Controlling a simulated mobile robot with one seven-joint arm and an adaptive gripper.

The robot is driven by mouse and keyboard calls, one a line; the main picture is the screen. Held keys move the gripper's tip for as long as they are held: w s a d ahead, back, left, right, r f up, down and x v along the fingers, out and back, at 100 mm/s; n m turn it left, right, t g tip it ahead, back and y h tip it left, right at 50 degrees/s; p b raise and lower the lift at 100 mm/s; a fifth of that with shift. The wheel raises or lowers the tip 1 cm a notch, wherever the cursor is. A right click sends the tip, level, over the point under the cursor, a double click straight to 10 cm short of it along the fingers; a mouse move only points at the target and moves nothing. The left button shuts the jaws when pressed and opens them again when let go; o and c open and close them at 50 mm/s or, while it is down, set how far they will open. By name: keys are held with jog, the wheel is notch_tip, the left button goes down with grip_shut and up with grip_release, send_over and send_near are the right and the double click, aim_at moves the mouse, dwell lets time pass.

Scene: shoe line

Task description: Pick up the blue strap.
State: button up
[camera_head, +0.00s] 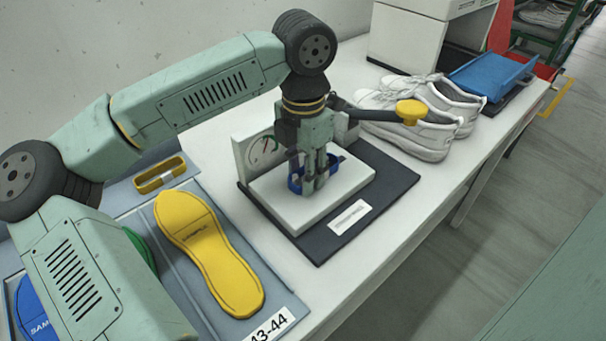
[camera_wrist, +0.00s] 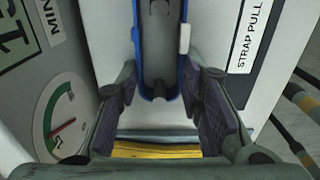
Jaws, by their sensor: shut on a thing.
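The blue strap (camera_head: 296,186) is a narrow loop on the white block of a small test stand (camera_head: 345,184). It also shows in the wrist view (camera_wrist: 138,62), with a dark grey inside and a rounded end between my fingers. My gripper (camera_head: 316,186) points down over the block, and its fingers are shut on the strap, one on each side. The fingers hide part of the strap in the head view. I cannot tell whether the strap is clear of the block.
The stand has a dial gauge (camera_wrist: 62,122) and sits on a black mat (camera_head: 398,178). A yellow-knobbed lever (camera_head: 410,112) sticks out to the right. White shoes (camera_head: 425,130) stand behind it. A yellow insole (camera_head: 208,250) and yellow strap (camera_head: 160,177) lie in trays on the left.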

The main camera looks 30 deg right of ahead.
jog(key=shift+r, duration=0.1)
notch_tip(320, 180, up, 18)
jog(key=b, duration=0.2)
dwell(0.4)
